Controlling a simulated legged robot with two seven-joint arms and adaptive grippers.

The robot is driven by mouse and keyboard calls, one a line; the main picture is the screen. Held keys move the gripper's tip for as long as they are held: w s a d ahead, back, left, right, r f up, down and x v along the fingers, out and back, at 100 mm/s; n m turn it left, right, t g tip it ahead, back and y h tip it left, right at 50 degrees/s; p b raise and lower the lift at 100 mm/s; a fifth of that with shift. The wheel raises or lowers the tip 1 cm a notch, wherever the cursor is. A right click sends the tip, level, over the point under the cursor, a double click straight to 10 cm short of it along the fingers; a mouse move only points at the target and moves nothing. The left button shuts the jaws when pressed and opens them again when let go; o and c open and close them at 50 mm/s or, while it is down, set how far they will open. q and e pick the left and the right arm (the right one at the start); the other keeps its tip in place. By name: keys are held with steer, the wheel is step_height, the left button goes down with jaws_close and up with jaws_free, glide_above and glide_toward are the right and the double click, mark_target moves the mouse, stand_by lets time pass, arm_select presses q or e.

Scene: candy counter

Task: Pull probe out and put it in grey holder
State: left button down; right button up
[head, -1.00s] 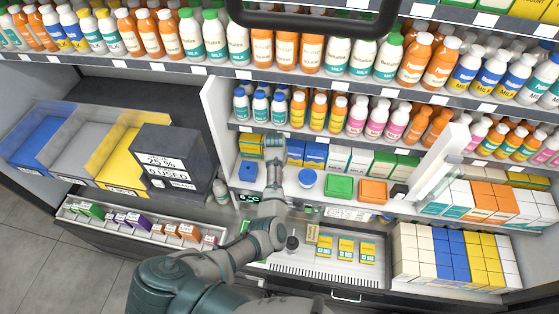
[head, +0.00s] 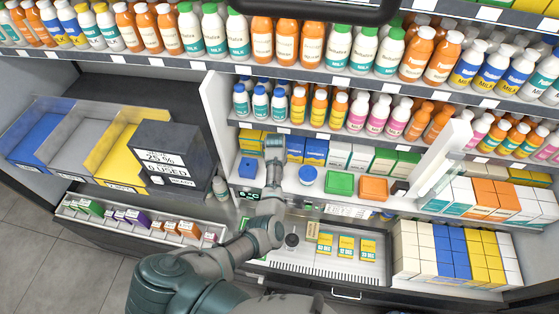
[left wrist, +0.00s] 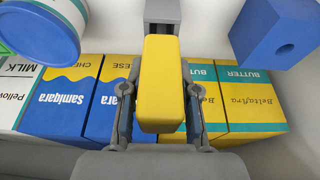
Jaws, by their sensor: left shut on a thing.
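My left gripper (left wrist: 160,105) is shut on a yellow block-shaped piece (left wrist: 160,80), which I take as the probe's handle. In the head view my left gripper (head: 275,142) is over the middle shelf, and the yellow piece cannot be made out there. A grey block (left wrist: 162,10), likely the grey holder, shows just beyond the yellow piece in the left wrist view. Whether the probe sits in it or only overlaps it, I cannot tell. A blue holder (left wrist: 275,35) with an empty round hole stands beside it, also on the shelf in the head view (head: 248,168). My right gripper is not in view.
Butter boxes (left wrist: 235,105) and blue cheese boxes (left wrist: 60,105) stand close around my fingers. A round blue tub (head: 308,174) and a green box (head: 340,184) are on the same shelf. Bottles (head: 280,105) line the shelf above. A metal tray (head: 375,271) lies below.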

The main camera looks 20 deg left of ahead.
arm_select(q)
steer(key=shift+f+b, duration=0.4)
steer(key=shift+f, duration=0.6)
steer(key=c, duration=0.8)
jaws_free()
steer(key=v, duration=1.2)
steer(key=shift+w, duration=0.1)
steer(key=shift+f, duration=0.1)
